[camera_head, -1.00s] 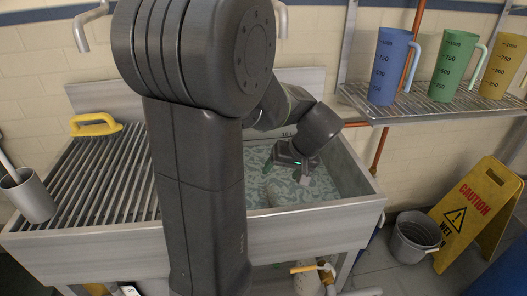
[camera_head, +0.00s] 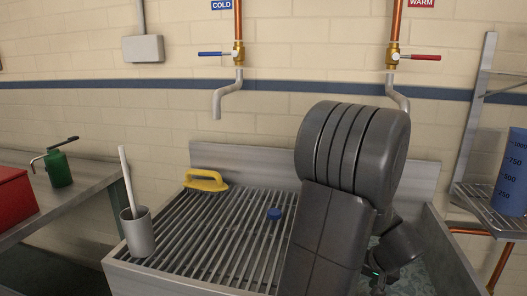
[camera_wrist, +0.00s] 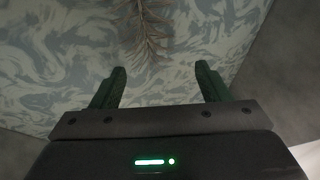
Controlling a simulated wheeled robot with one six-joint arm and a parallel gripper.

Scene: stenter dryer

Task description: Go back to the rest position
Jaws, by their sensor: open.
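My gripper (camera_wrist: 160,70) is open in the wrist view, with its two dark green fingers apart and nothing between their tips. It points at a pale blue-grey, swirl-patterned surface (camera_wrist: 60,60). A thin, brownish, feathery-looking thing (camera_wrist: 150,28) shows beyond the fingertips at the top; I cannot tell what it is. In the head view my arm stands in front of the sink (camera_head: 440,240) and bends down into its basin at the right. The gripper is low there and mostly hidden by the arm and the picture's edge.
The slatted drainboard (camera_head: 205,240) holds a yellow-handled thing (camera_head: 206,181), a blue cap-like piece (camera_head: 274,213) and a grey cup (camera_head: 137,232) with a white stick. Taps marked cold (camera_head: 238,60) and warm (camera_head: 394,58) are above. A blue jug (camera_head: 511,175) stands on the right shelf.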

